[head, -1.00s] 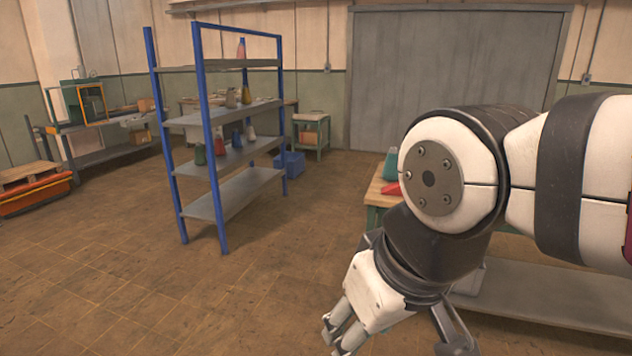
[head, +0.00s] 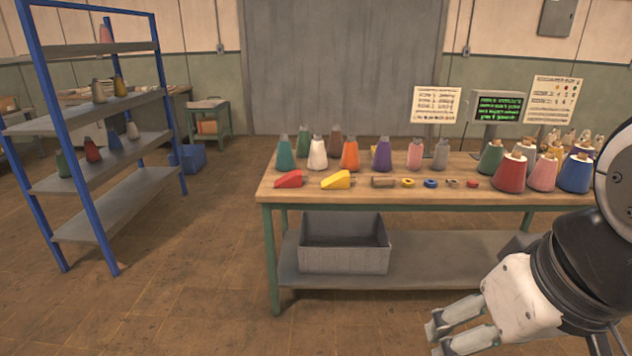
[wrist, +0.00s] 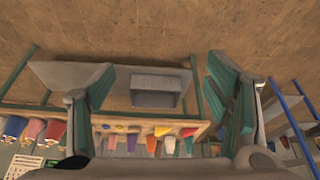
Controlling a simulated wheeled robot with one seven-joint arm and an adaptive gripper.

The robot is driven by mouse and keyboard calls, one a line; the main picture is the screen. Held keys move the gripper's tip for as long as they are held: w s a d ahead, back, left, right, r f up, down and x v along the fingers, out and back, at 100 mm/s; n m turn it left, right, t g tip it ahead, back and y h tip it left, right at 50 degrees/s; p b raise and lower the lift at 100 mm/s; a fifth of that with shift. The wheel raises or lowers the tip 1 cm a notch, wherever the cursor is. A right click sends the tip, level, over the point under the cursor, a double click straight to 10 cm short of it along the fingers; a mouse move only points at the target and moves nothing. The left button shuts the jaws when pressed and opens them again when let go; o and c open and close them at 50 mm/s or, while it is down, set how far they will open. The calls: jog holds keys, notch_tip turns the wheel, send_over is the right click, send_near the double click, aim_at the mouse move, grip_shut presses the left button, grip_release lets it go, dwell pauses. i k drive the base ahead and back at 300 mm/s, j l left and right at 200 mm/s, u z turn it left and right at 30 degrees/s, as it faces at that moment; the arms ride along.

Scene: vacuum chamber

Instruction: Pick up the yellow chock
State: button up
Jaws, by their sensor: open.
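The yellow chock (head: 337,180) is a small wedge lying near the front edge of the wooden workbench (head: 262,188), between a red chock (head: 289,179) and a brown cylinder (head: 383,182). My gripper (head: 432,340) is at the lower right of the head view, in front of the bench and well apart from the chock. In the wrist view my gripper (wrist: 160,105) shows its two fingers spread wide, with nothing between them.
Several coloured cones, including a teal one (head: 286,155), stand behind the chock. Small rings lie to its right. A grey bin (head: 344,262) sits on the bench's lower shelf. A blue-framed rack (head: 120,205) stands left. The floor between rack and bench is clear.

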aim_at(341, 180)
jog(key=i+u, duration=0.1)
jog(key=i, duration=0.75)
jog(key=i+u, duration=0.15)
jog(key=i, duration=0.75)
jog(key=i+l+u, duration=0.1)
jog(key=i, duration=0.75)
